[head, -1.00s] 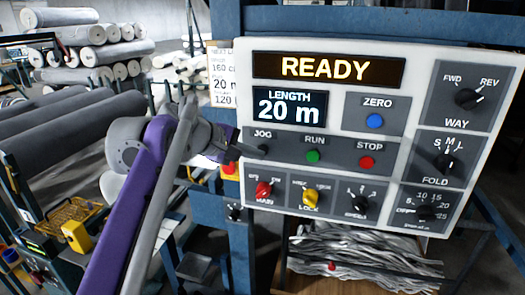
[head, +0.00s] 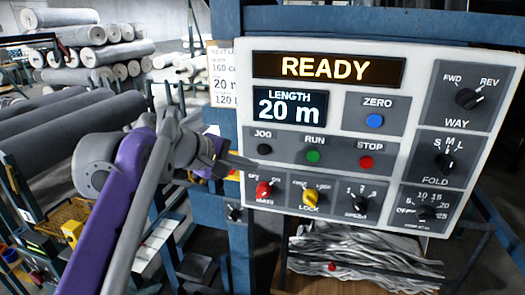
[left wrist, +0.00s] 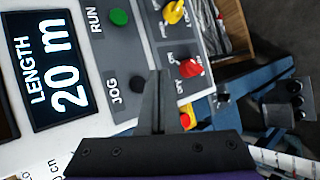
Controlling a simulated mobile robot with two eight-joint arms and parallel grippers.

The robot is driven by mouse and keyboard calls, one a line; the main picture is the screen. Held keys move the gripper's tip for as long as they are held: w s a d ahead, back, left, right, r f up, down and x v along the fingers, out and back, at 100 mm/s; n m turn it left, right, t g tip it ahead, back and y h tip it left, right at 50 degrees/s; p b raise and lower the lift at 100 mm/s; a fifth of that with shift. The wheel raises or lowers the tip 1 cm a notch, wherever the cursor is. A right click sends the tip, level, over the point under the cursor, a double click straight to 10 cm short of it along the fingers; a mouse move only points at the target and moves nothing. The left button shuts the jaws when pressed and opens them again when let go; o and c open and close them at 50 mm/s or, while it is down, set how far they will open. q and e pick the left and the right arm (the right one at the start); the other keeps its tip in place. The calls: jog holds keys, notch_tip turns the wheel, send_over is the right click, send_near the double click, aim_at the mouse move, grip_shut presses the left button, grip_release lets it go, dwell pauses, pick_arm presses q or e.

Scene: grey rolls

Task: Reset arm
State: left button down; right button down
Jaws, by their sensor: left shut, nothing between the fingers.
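My left arm comes in from the left in the head view. Its gripper (head: 240,162) is shut and empty, in front of the lower left part of the white control panel (head: 418,62), below the black JOG button (head: 264,149). In the left wrist view the shut fingers (left wrist: 156,88) point toward the panel, between the JOG button (left wrist: 137,85) and the red MAIN knob (left wrist: 189,68). I cannot tell whether the fingertips touch the panel. The display (head: 328,68) reads READY, and the length display (head: 289,108) reads 20 m. My right gripper is not in view.
The panel also carries the green RUN button (head: 313,156), red STOP button (head: 366,162), blue ZERO button (head: 375,121) and yellow LOCK knob (head: 310,198). Grey rolls (head: 60,125) lie at the left. A blue post (head: 241,250) stands below the panel.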

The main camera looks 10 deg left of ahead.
pick_arm(q)
jog(key=shift+s, duration=0.2)
jog(key=s+f+m+g+y, duration=0.1)
jog(key=s+f+m, duration=0.3)
jog(key=s+f, duration=0.4)
jog(key=s+a+f+m+g+y, duration=0.1)
jog(key=s+f+m+y, duration=0.2)
jog(key=s+f, duration=0.5)
jog(key=s+f+m+g+y, duration=0.2)
jog(key=s+f+m, duration=0.3)
jog(key=f, duration=1.5)
jog(key=s, duration=0.3)
jog(key=shift+s+a+y, duration=0.4)
